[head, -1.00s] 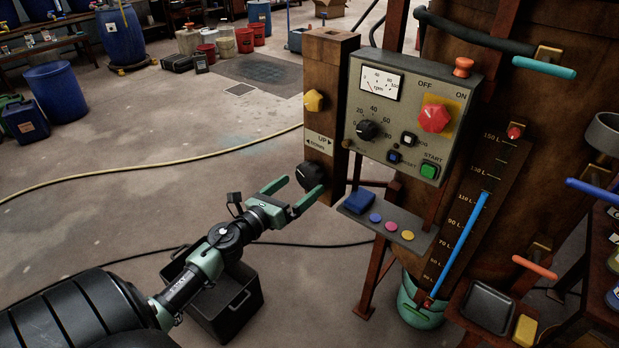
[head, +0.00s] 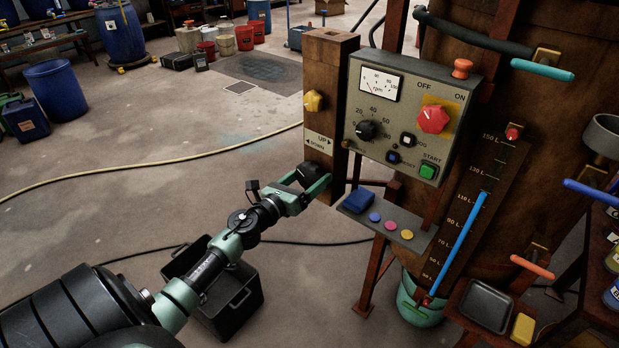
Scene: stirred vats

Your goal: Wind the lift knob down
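The lift knob (head: 309,173) is a black round knob low on the wooden post, under the UP/DOWN label (head: 319,140). My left gripper (head: 314,177), with green fingers, reaches it from the lower left. One finger lies along the knob's near right side. The other is on its far left side, its tip partly hidden by the knob. The knob is between the fingers; I cannot tell whether they press on it. My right gripper is not in view.
A yellow knob (head: 313,101) sits above on the same post. A grey control panel (head: 408,115) is to the right. A small shelf (head: 418,237) with a blue item and coloured discs juts out below it. A black crate (head: 236,306) stands under my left arm.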

